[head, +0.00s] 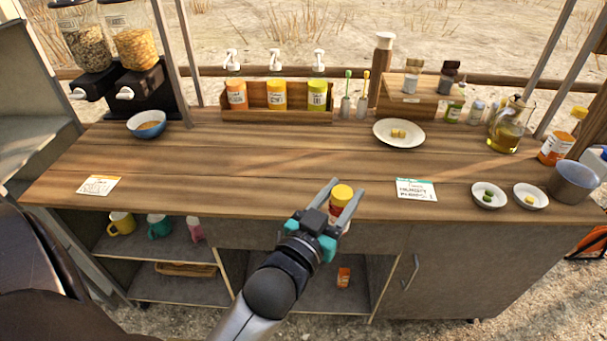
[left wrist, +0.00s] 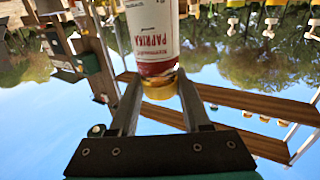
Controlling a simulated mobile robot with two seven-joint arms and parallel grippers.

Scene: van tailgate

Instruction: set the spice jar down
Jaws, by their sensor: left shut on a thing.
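The spice jar (head: 342,193) has a yellow cap and a red band. Its white label reads PAPRIKA in the left wrist view (left wrist: 152,35), where the picture is upside down. My left gripper (head: 347,187) is shut on the jar near its cap, one finger on each side. The jar looks upright, at the front edge of the wooden counter (head: 270,180). Its base is mostly hidden by the gripper, and I cannot tell whether it touches the counter. My right gripper is not in view.
A written card (head: 416,190) lies right of the jar, near small dishes (head: 489,195). A plate (head: 399,133) sits behind. A wooden riser (head: 410,103) holds more jars, with bottles (head: 477,112) beside it. The counter left of the jar is clear up to another card (head: 99,185).

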